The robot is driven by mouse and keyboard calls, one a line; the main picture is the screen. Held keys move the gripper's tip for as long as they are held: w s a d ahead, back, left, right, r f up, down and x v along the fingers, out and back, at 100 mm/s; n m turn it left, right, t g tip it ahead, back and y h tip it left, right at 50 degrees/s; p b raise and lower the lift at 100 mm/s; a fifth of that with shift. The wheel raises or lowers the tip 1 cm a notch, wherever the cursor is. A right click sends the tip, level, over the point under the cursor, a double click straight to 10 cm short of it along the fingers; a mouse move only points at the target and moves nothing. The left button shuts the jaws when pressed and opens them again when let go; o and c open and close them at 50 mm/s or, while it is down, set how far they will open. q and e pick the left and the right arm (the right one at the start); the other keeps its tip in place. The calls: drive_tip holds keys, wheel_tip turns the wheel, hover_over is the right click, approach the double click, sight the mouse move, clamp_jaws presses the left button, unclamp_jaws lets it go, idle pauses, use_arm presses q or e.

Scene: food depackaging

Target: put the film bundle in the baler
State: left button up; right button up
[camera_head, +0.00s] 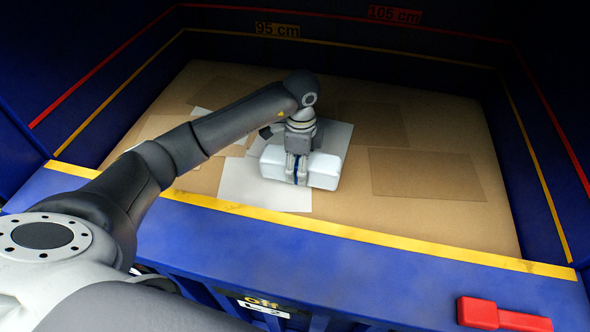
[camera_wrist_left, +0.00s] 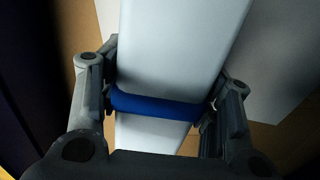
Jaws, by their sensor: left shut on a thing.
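The film bundle (camera_head: 325,171) is a whitish block with a blue band around its middle. In the head view it is inside the blue baler (camera_head: 400,295), over the cardboard and pale sheets. I cannot tell whether it touches them. My left gripper (camera_head: 298,178) comes down on the bundle from above and is shut on it across the band. In the left wrist view the bundle (camera_wrist_left: 175,60) runs between the two fingers, with the blue band (camera_wrist_left: 158,108) between the fingertips. My right gripper is in neither view.
Flat cardboard (camera_head: 425,215) and pale sheets (camera_head: 262,196) fill the chamber floor. Blue walls with yellow and red lines enclose it. A yellow-striped front edge (camera_head: 400,238) runs under my left arm. A red handle (camera_head: 500,315) sits at the front right.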

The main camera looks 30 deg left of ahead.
use_arm(q)
drive_tip(key=shift+w+a+f, duration=0.1)
drive_tip(key=shift+a+f, duration=0.35)
drive_tip(key=shift+f, duration=0.15)
drive_tip(key=f, duration=0.1)
drive_tip(key=f+p, duration=0.1)
drive_tip(key=f, duration=0.1)
drive_tip(key=shift+a, duration=0.35)
drive_tip(key=shift+f+p, duration=0.3)
drive_tip(key=shift+f, duration=0.05)
drive_tip(key=shift+w+f, duration=0.1)
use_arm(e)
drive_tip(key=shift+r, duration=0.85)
use_arm(q)
drive_tip(key=shift+f, duration=0.15)
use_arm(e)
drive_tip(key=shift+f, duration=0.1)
use_arm(q)
drive_tip(key=o, duration=1)
drive_tip(key=shift+o, duration=0.2)
